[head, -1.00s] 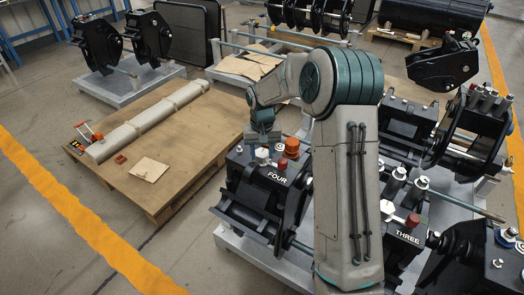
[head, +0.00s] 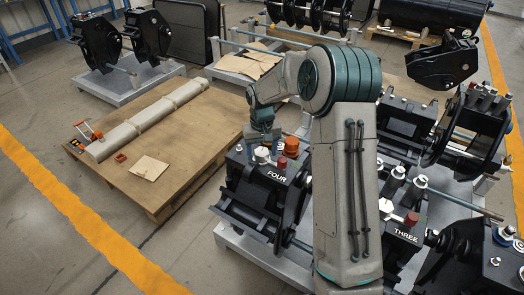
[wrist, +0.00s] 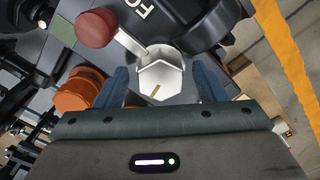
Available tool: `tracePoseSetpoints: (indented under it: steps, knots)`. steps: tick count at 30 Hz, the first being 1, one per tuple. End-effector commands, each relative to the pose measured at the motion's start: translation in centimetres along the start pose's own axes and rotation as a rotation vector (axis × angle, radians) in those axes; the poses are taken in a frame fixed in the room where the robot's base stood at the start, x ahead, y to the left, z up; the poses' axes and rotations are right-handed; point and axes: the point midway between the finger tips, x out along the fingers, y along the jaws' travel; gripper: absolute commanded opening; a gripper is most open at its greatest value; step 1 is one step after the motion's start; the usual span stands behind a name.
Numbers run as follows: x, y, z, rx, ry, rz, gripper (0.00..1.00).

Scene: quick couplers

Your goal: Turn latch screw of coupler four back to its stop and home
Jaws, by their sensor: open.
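Coupler four is the black unit with the label FOUR (head: 277,177), left of my arm in the head view. In the wrist view its latch screw (wrist: 160,74) is a pale metal hex head with a yellow mark, joined to a short arm that ends in a dark red knob (wrist: 97,28). My gripper (wrist: 163,88) is open. Its two blue fingers stand to either side of the hex head, with gaps showing on both sides. In the head view my gripper (head: 264,138) is just above the top of coupler four; its fingertips are hard to make out there.
An orange cap (wrist: 77,92) stands close beside the left finger in the wrist view. Coupler THREE (head: 407,237) is right of my arm, with its own red knob and fittings. A wooden pallet (head: 190,130) with a long wrapped roll lies to the left.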

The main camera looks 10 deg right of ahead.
Motion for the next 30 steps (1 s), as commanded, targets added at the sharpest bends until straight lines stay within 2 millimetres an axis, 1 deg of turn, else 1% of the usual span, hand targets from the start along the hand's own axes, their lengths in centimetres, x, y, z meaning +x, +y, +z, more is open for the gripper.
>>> tracePoseSetpoints:
  steps: [5,12,15,18,21,24,30]
  knots:
    - [-2.5,0.0,-0.1,0.001,0.005,0.000,0.64]
    - [-8.2,0.0,-0.1,-0.001,0.006,0.001,0.64]
    - [-10.2,0.0,-0.1,0.000,0.006,0.001,0.64]
    - [-11.8,-0.1,-0.1,-0.001,0.005,0.000,0.64]
    - [-12.9,-0.1,-0.1,-0.002,0.003,0.000,0.64]
    - [-13.5,0.0,0.0,-0.002,0.002,0.001,0.64]
    - [-13.7,0.0,0.0,-0.001,0.002,0.000,0.64]
